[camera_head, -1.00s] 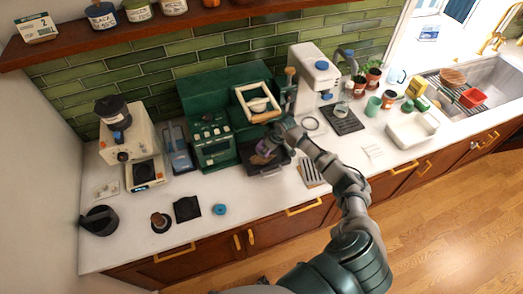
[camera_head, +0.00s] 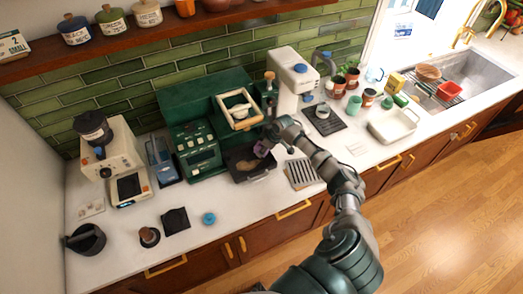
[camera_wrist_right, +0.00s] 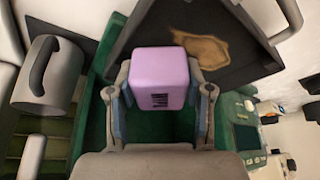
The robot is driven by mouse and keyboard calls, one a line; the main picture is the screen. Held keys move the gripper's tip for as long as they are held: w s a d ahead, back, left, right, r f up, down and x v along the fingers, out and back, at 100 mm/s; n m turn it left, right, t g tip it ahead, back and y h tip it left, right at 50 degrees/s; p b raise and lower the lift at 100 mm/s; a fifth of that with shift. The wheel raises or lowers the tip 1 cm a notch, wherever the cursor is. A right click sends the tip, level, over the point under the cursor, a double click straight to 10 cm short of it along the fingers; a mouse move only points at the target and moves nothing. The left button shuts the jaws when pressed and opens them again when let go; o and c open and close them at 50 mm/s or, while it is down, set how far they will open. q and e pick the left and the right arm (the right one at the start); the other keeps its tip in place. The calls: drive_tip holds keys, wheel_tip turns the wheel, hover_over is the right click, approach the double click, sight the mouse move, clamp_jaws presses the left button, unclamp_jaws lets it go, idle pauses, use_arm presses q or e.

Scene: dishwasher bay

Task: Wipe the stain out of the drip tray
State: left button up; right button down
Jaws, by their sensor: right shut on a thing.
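The dark drip tray (camera_head: 262,176) sits at the front of the green coffee machine (camera_head: 198,147). A brown stain (camera_wrist_right: 202,48) lies on its floor; in the head view the stain (camera_head: 244,163) is small and partly dim. My right gripper (camera_head: 266,146) is over the tray's back right part. It is shut on a purple sponge-like block (camera_wrist_right: 160,75), with one finger on each side. The stain shows just beyond the block in the wrist view. I cannot tell whether the block touches the tray floor. My left gripper is not in view.
A slotted grate (camera_head: 302,174) lies on the counter right of the tray. A wooden-framed hopper (camera_head: 238,108) stands above the tray. A white machine (camera_head: 294,80) stands behind my arm. The counter in front holds a blue ring (camera_head: 209,218) and a black mat (camera_head: 176,221).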

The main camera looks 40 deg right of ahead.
hover_over(239, 167)
drive_tip(key=shift+s+a+r, duration=0.1)
drive_tip(key=shift+r, duration=0.2)
idle(1.0)
wheel_tip(239, 167, up, 6)
idle(0.6)
drive_tip(key=shift+r, duration=0.1)
